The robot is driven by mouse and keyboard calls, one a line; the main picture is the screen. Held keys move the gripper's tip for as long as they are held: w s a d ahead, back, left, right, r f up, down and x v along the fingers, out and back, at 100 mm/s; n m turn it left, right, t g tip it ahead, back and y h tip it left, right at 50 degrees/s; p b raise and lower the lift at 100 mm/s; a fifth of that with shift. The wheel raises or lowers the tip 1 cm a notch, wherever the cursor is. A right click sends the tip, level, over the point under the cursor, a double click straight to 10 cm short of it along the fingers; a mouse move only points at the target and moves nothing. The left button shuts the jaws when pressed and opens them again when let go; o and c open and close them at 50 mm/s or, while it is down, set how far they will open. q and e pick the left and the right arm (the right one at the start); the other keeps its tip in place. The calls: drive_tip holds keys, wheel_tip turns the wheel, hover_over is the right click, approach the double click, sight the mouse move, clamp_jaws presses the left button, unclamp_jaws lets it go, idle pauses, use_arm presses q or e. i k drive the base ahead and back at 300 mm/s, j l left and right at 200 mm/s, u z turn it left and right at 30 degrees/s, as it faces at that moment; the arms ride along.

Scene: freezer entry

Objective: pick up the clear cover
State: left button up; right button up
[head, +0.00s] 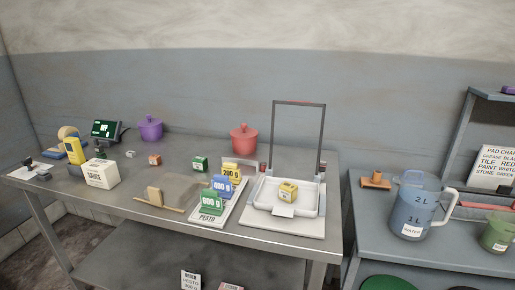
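No piece is plainly marked as the clear cover. A see-through panel in a dark upright frame (299,103) stands behind a white tray (262,206) on the metal table; it may be a raised cover. A faint brownish, see-through flat patch (182,187) lies on the table beside a small wooden block; I cannot tell what it is. Neither of my grippers is in view.
A pesto-labelled strip (209,217) holds green, blue and yellow weight-marked boxes left of the tray. A white sauce box (100,174), a purple pot (151,127) and a red pot (244,138) stand on the table (110,207). A water jug (411,212) stands on the right table.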

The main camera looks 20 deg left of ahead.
sight(172, 191)
drive_tip(key=j+z, duration=0.15)
drive_tip(key=j, duration=0.25)
drive_tip(key=k+j+z, duration=0.15)
drive_tip(key=j, duration=0.3)
drive_tip(key=j+z, duration=0.15)
drive_tip(key=j, duration=0.25)
drive_tip(key=k, duration=0.05)
